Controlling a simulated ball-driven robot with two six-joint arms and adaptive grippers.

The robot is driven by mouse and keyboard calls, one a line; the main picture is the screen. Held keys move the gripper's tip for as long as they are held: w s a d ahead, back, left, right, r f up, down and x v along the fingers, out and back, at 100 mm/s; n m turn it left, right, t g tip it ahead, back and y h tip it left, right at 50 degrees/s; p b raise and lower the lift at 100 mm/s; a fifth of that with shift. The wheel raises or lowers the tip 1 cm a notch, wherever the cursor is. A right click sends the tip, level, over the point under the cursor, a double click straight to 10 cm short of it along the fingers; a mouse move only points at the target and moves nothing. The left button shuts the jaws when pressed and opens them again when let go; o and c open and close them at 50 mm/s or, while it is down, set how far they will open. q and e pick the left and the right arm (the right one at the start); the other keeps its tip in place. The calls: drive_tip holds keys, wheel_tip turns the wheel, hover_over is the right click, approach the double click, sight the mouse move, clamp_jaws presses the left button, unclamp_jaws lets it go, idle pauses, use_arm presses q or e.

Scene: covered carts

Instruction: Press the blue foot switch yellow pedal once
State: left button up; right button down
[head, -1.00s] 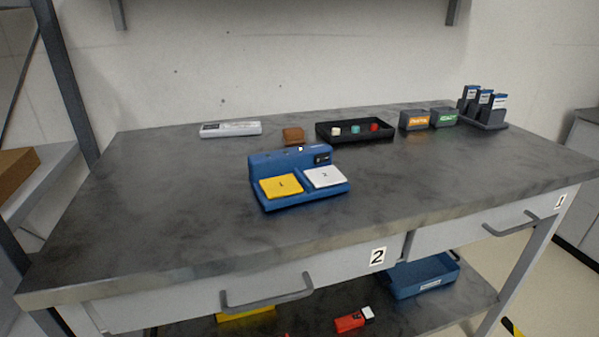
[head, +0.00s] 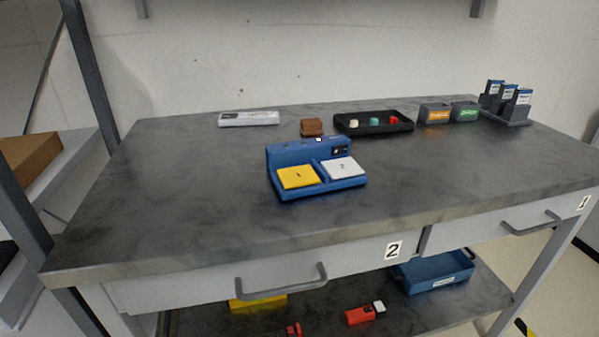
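The blue foot switch (head: 318,189) sits on the grey worktop in the middle of the head view. Its yellow pedal (head: 298,177), marked 1, is on the left, and its white pedal (head: 343,168), marked 2, is on the right. A raised blue back part with a small dark panel stands behind the pedals. Nothing touches the switch. Neither of my grippers shows in the head view.
Behind the switch on the worktop (head: 190,215) are a white bar (head: 249,119), a brown block (head: 312,127), a black tray (head: 374,131) with small pieces, two labelled boxes (head: 434,114) and a dark rack (head: 508,117). Drawers and a lower shelf (head: 225,320) are below. The worktop's left and front are clear.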

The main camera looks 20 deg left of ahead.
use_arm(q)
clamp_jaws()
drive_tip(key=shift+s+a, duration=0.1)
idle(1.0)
